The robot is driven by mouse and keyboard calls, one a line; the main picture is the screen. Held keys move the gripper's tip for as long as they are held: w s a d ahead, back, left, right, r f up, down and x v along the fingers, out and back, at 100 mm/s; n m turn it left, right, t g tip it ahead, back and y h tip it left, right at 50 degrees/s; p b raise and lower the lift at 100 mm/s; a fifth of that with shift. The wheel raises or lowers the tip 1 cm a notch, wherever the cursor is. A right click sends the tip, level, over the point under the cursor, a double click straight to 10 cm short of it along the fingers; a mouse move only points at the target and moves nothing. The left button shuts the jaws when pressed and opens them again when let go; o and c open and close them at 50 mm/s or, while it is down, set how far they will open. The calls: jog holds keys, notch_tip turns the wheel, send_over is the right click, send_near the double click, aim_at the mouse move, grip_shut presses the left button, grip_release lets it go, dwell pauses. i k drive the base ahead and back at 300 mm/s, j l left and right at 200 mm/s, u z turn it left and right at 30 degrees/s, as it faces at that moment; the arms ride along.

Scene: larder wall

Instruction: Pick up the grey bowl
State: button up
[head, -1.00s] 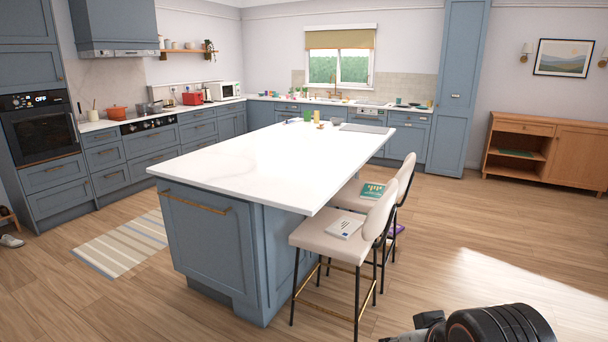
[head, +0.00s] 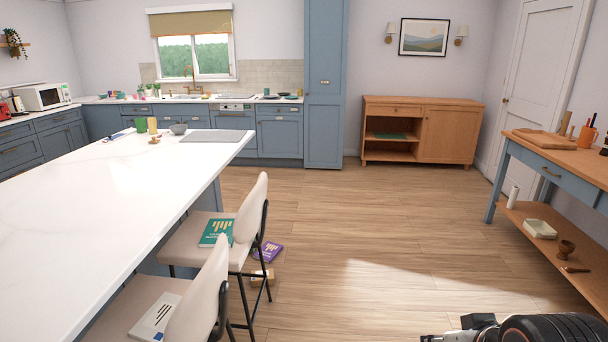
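A small grey bowl (head: 179,128) stands near the far end of the white island top (head: 90,190), beside a green item, a yellow item and a small brown one. It is far ahead and to the left of me. Part of my arm shows at the bottom right edge of the head view. The gripper's fingers cannot be made out there, and nothing is seen held.
Two cream stools (head: 215,240) stand along the island's right side, with books on their seats. A side table (head: 560,155) stands at the right. The wooden floor (head: 400,225) between is clear.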

aim_at(179, 130)
jog(key=i, duration=2.1)
jog(key=i+l, duration=0.15)
jog(key=i, duration=1.9)
jog(key=i+u, duration=0.15)
jog(key=i, duration=1.9)
jog(key=i+u, duration=0.4)
jog(key=i+l+u, duration=0.15)
jog(key=i+u, duration=0.25)
jog(key=i+l+u, duration=0.4)
jog(key=i+j+u, duration=0.15)
jog(key=u, duration=0.3)
jog(key=i+u, duration=0.65)
jog(key=u, duration=0.25)
jog(key=i+l+u, duration=0.1)
jog(key=i+u, duration=0.15)
jog(key=u, duration=0.2)
jog(key=i+l+u, duration=0.2)
jog(key=u, duration=0.25)
jog(key=i+l+u, duration=0.1)
jog(key=i+u, duration=0.35)
jog(key=j, duration=0.15)
jog(key=k+u, duration=0.05)
